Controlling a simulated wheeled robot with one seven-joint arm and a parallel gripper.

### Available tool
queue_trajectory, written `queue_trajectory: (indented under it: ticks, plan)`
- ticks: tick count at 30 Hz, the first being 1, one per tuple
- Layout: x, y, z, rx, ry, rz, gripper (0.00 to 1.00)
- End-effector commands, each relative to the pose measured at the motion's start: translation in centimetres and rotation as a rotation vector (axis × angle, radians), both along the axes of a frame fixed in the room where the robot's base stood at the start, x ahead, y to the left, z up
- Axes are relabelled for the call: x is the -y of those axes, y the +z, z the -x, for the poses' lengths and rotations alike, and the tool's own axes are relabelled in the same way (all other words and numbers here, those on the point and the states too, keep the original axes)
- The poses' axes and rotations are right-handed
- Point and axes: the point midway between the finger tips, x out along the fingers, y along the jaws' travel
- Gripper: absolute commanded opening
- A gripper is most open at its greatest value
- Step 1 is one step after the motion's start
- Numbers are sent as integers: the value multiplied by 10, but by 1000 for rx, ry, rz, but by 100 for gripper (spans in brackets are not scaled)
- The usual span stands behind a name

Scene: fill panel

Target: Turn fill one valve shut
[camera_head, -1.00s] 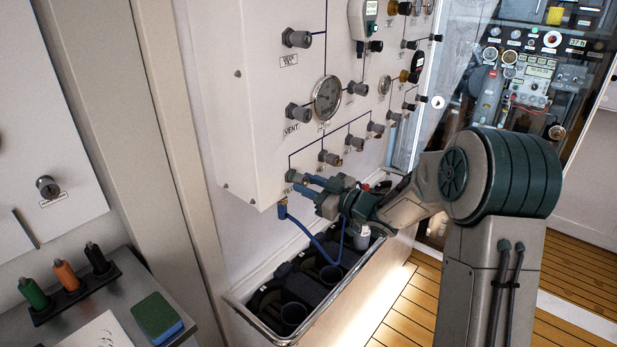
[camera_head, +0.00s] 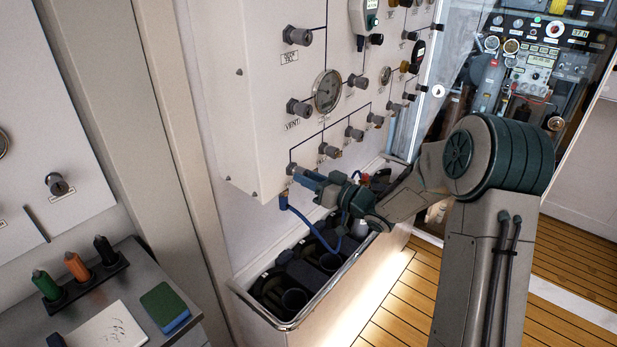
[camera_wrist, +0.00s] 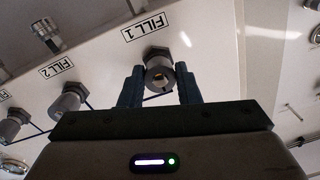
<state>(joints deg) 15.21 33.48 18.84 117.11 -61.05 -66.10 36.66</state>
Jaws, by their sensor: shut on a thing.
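The fill one valve (camera_wrist: 158,62) is a grey knob on the white panel, beside the label "FILL 1" in the wrist view. My gripper (camera_wrist: 160,82) has one dark blue finger on each side of this knob and is shut on it. In the head view, my gripper (camera_head: 304,176) reaches the lowest left valve of the panel from the right. There the fingers hide most of the knob. The knob's turn position cannot be read.
The fill two valve (camera_wrist: 68,97) sits beside it in the row. A blue hose (camera_head: 312,229) hangs below into an open metal-rimmed trough (camera_head: 262,318). A pressure gauge (camera_head: 327,92) is above. A bench with coloured markers and a green-blue sponge (camera_head: 164,305) stands at lower left.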

Motion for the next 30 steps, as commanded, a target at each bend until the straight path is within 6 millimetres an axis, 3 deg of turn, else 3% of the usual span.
queue_trajectory:
  ticks: [8,9,11,22,30]
  plan:
    - [0,-2,1,-4,0,0,7]
    - [0,-2,1,-4,0,0,38]
    - [0,-2,0,-4,0,0,51]
    - [5,-1,3,-1,-1,1,51]
    - [47,-4,32,-1,-6,1,51]
